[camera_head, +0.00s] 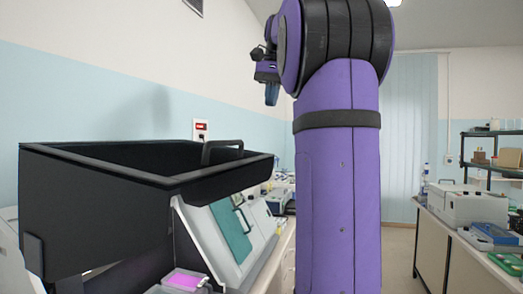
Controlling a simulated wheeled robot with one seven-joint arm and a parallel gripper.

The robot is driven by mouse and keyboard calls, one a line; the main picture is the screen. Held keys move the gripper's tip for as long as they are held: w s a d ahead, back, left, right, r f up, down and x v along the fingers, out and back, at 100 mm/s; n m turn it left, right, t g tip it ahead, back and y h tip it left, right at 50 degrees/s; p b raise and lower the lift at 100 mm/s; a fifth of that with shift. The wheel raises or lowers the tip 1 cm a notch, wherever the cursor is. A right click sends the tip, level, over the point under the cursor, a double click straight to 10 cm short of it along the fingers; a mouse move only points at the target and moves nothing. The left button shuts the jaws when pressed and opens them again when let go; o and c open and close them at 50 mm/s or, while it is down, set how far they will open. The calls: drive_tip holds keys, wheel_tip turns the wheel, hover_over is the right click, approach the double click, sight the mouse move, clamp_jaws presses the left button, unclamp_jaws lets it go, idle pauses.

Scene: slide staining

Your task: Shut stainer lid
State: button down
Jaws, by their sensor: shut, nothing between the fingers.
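The stainer lid (95,200) is black, with a raised rim and a black handle (222,150) on its front edge. It stands raised above the stainer body on the left. The stainer's white front (205,245) carries a teal panel (231,231). A tray with magenta liquid (184,279) shows in the opening under the lid. My gripper (271,95) is small in view, up and to the right of the lid, apart from it. It points down with its fingers together and holds nothing. My purple arm hides part of the room behind it.
A bench with lab equipment (280,195) runs behind the stainer. On the right, another bench (455,250) bears a white machine (466,204) and a blue tray (494,234). A dark shelf (490,168) stands behind it. The air above the lid is free.

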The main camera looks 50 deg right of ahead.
sight(263, 158)
drive_tip(key=f, duration=0.4)
drive_tip(key=w+f, duration=0.1)
drive_tip(key=f, duration=0.4)
drive_tip(key=w+f, duration=0.1)
drive_tip(key=f, duration=0.3)
drive_tip(key=shift+a+f, duration=0.35)
drive_tip(key=shift+s+f, duration=0.1)
